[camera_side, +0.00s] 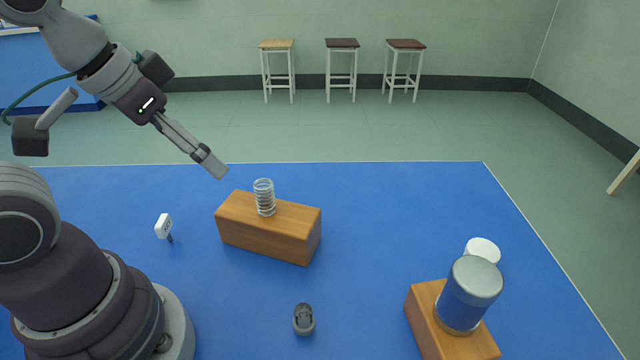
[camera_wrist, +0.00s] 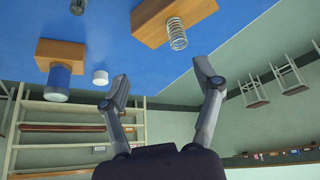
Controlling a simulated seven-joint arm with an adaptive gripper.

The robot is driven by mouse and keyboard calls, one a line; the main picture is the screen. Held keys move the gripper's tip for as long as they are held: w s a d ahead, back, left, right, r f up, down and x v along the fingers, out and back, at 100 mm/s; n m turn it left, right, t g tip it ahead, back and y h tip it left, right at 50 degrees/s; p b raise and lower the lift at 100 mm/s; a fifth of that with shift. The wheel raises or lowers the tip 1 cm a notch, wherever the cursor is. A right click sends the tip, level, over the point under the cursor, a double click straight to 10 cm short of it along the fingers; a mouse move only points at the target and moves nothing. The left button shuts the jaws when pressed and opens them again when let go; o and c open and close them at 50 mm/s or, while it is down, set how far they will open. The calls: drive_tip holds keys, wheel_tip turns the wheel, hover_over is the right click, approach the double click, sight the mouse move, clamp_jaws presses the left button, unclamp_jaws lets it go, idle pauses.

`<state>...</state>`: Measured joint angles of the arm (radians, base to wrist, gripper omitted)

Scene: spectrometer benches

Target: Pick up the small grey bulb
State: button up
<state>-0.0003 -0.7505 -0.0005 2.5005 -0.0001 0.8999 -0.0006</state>
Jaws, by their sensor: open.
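The small grey bulb (camera_side: 304,319) rests on the blue table top near the front middle in the side view. In the wrist view a small grey thing at the top edge (camera_wrist: 79,7) looks like the same bulb, partly cut off. My gripper (camera_side: 219,170) is in the air at the upper left in the side view, behind and well above the bulb, apart from it. In the wrist view my gripper (camera_wrist: 162,82) has its two fingers spread, with nothing between them.
A wooden block (camera_side: 262,236) with a wire coil (camera_side: 264,197) stands between gripper and bulb. A second block (camera_side: 430,325) bears a blue cylinder with a grey top (camera_side: 470,293). A white cylinder (camera_side: 483,249) and a small white plug-like thing (camera_side: 164,226) are on the blue table (camera_side: 370,230).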

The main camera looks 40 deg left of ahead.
drive_tip(key=shift+c, duration=0.4)
drive_tip(key=m+g, duration=0.6)
drive_tip(key=m, duration=1.1)
hover_over(302, 310)
drive_tip(key=f, duration=1)
drive_tip(key=shift+s+d+f, duration=0.15)
drive_tip(key=shift+d, duration=0.1)
drive_tip(key=f, duration=1)
drive_tip(key=shift+a+f, duration=0.25)
drive_tip(key=shift+c, duration=0.4)
